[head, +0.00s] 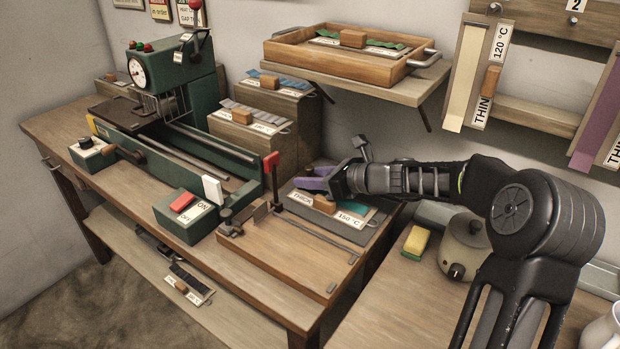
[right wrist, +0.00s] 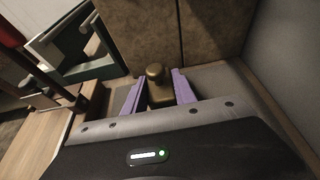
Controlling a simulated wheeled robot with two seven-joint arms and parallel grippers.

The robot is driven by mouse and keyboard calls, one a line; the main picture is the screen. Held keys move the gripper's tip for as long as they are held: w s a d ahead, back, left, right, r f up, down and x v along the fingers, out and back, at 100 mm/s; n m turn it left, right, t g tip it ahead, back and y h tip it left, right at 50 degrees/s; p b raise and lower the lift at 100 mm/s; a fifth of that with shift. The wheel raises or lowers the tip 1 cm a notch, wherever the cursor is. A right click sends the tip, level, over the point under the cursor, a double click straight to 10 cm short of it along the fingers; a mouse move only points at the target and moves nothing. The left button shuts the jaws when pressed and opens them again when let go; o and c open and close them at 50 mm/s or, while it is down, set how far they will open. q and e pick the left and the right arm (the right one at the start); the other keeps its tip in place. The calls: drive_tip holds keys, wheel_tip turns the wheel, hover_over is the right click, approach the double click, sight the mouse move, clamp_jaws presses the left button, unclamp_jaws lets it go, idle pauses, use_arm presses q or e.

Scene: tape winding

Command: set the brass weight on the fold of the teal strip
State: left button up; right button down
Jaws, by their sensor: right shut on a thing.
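My right gripper (head: 314,183), with purple fingers, is shut on the brass weight (right wrist: 155,88), which shows upright with its round knob between the fingers in the right wrist view. In the head view the weight is hidden or too small to make out. A piece of the teal strip (head: 346,217) shows beside and below the gripper, on the grey block (head: 351,236) labelled THICK 150 °C. The gripper hovers over the back of this block. The fold of the strip cannot be made out. My left gripper is not in view.
A wooden board (head: 285,262) lies in front of the block. Stepped blocks (head: 272,97) stand behind. A shelf with a wooden tray (head: 335,65) overhangs the back. A cooker (head: 464,247) sits right.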

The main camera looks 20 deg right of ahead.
drive_tip(key=shift+f, duration=0.25)
drive_tip(key=c, duration=1)
unclamp_jaws()
drive_tip(key=shift+r, duration=0.45)
drive_tip(key=shift+s+d, duration=0.15)
drive_tip(key=shift+s, duration=0.2)
drive_tip(key=p+v, duration=0.1)
drive_tip(key=v, duration=1)
drive_tip(key=shift+s+d, duration=0.1)
